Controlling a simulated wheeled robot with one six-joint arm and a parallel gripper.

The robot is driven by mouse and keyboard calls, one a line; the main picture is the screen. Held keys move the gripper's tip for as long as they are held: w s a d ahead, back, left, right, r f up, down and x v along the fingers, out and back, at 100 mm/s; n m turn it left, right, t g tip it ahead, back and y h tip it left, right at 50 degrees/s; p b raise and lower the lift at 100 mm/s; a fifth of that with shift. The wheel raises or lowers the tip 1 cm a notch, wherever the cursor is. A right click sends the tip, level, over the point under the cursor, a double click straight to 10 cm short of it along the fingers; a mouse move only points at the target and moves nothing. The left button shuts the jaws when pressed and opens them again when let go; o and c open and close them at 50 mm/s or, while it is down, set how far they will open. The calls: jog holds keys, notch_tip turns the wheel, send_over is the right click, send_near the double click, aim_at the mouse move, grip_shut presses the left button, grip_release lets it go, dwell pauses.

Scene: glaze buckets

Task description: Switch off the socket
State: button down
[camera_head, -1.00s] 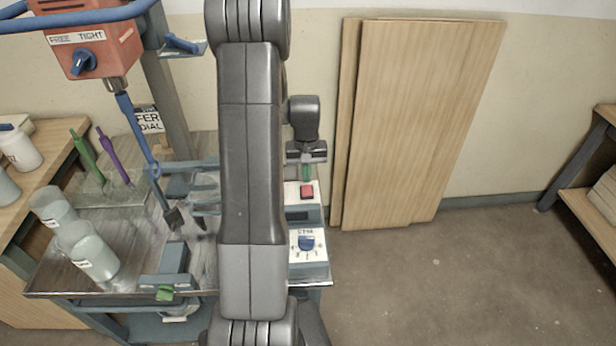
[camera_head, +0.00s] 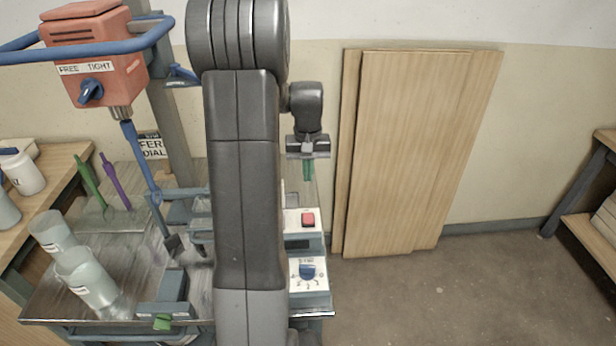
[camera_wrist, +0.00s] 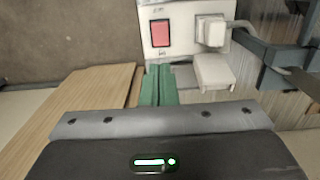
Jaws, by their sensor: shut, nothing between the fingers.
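The socket is a white plate (camera_wrist: 185,12) with a red rocker switch (camera_wrist: 160,33) and a white plug (camera_wrist: 211,31) beside it, its grey cable running right. In the head view the red switch (camera_head: 308,219) shows on top of a box at the right end of the cart, just right of my arm. My gripper (camera_head: 308,170) is above the switch in that view, apart from it. Its green fingers (camera_wrist: 158,84) are shut and empty, below the switch in the wrist view. The plug is hidden by my arm in the head view.
A blue dial knob (camera_head: 307,271) sits on a white panel in front of the switch. An orange mixer head (camera_head: 93,60), glaze buckets (camera_head: 88,282) and tools stand to the left. Wooden boards (camera_head: 415,150) lean on the wall. The floor at right is clear.

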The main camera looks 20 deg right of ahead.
aim_at(308, 220)
jog(key=shift+w+d+g+b, duration=0.15)
jog(key=shift+w+g+b, duration=0.35)
jog(key=shift+w+g, duration=0.25)
jog(key=shift+s, duration=0.1)
jog(key=f, duration=0.4)
jog(key=s+f, duration=0.1)
jog(key=f, duration=0.4)
jog(key=s+f, duration=0.1)
jog(key=f, duration=0.3)
jog(key=shift+s+a+f+p, duration=0.15)
jog(key=shift+a+f+p, duration=0.15)
jog(key=shift+f+p, duration=0.05)
jog(key=shift+f, duration=0.1)
